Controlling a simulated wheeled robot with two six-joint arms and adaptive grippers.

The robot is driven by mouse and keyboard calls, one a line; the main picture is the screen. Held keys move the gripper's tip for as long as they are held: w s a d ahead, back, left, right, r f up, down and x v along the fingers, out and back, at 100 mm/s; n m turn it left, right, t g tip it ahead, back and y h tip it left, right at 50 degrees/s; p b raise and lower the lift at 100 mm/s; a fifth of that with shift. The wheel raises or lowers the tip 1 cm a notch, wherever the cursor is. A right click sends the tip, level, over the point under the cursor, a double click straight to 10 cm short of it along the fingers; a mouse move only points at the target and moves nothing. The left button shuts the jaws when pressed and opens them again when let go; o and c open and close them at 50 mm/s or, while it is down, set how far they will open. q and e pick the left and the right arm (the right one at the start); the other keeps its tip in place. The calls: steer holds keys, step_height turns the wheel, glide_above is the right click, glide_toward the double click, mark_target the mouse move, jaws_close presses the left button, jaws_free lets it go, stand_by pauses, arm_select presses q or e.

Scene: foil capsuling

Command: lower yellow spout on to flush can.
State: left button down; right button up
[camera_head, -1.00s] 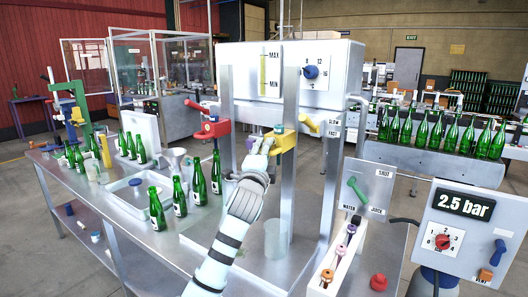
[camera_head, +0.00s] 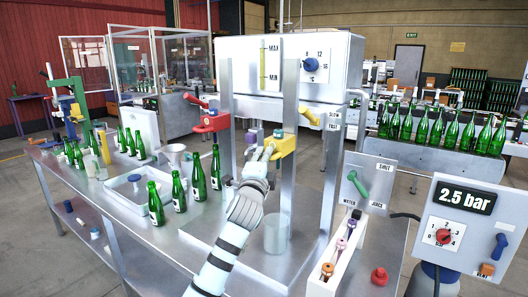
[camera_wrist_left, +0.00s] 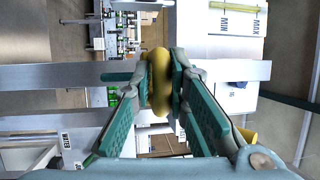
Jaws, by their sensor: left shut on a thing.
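The yellow spout (camera_head: 284,144) sits on the right post of the steel filling frame in the head view. My left gripper (camera_head: 262,156) is shut on its yellow handle, which shows between the two fingers in the left wrist view (camera_wrist_left: 160,82). The flush can, a clear pale cylinder (camera_head: 276,234), stands upright on the steel plate below the yellow spout, with a clear gap between them. My left forearm passes just left of the can. My right gripper is in neither view.
Green bottles (camera_head: 198,178) stand left of the frame, near a shallow tray (camera_head: 133,194). A white rack with coloured-top pieces (camera_head: 338,255) and a red knob (camera_head: 379,277) are at the right front.

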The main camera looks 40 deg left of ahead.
arm_select(q)
step_height(320, 180, down, 18)
steer(key=b, duration=0.9)
steer(key=shift+r, duration=0.2)
steer(key=c, duration=1.7)
jaws_free()
steer(key=shift+o, duration=0.5)
steer(key=shift+s+r, duration=0.1)
steer(key=v, duration=1.2)
